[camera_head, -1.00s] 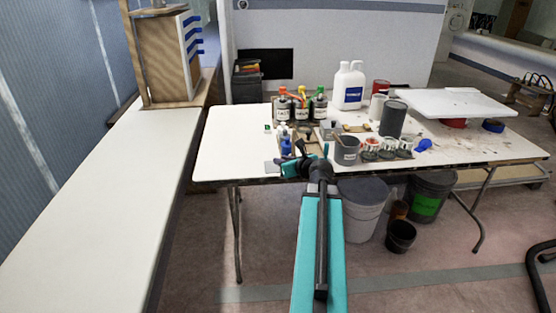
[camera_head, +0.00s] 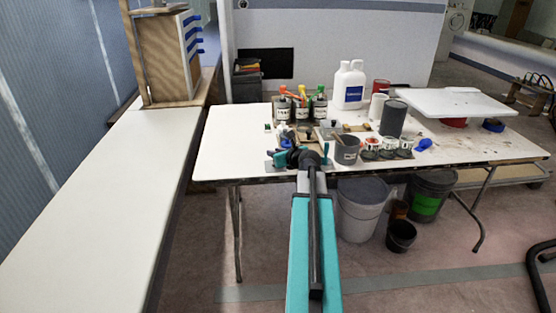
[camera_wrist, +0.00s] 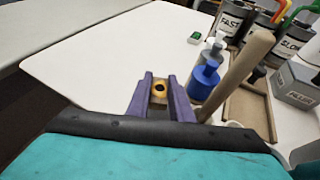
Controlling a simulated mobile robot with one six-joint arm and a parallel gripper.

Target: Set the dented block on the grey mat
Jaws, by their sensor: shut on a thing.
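The dented block (camera_wrist: 159,88) is small and yellow-tan with a dark round hollow in its face. It sits between the two purple fingers of my gripper (camera_wrist: 160,86) in the wrist view, and the gripper is shut on it. In the head view my gripper (camera_head: 282,158) is over the front left part of the white table, and the block cannot be made out. The grey mat (camera_head: 269,165) shows as a small patch at the table's front edge, partly covered by my gripper. I cannot tell whether the block touches anything below.
A blue bottle (camera_wrist: 203,80) and a wooden stick (camera_wrist: 238,72) stand close right of my gripper. A wooden tray (camera_wrist: 232,110) and a grey box (camera_wrist: 296,88) lie farther right. A grey cup (camera_head: 346,150) stands at the table front. The table's left part is clear.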

